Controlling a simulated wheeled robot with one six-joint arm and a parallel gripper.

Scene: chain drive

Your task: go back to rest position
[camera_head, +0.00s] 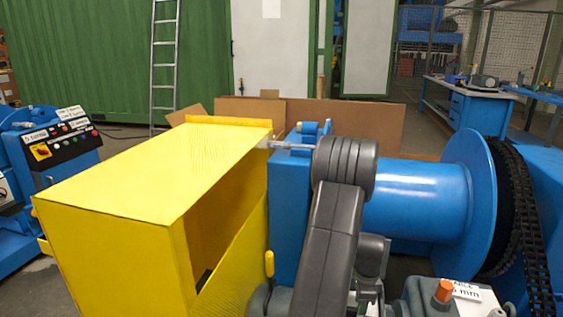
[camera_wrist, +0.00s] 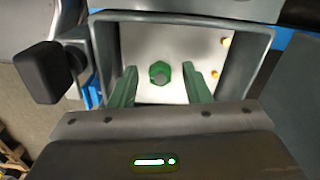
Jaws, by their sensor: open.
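My gripper (camera_wrist: 168,84) shows in the wrist view with its two green fingers apart. Between and just beyond the fingertips is a green hex nut or bolt head (camera_wrist: 160,72) on a pale plate (camera_wrist: 195,45) inside a grey metal frame. The gap between the fingers and the nut is hard to judge, but they do not appear to grip it. In the head view my dark grey arm (camera_head: 340,220) stands in front of the blue machine, and the gripper itself is hidden there.
A yellow guard box (camera_head: 120,190) stands close on the left of my arm. A blue drum (camera_head: 415,200) with a black chain (camera_head: 528,220) is on the right. A control panel (camera_head: 65,135) is at far left. A black knob (camera_wrist: 43,72) sits left of the gripper.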

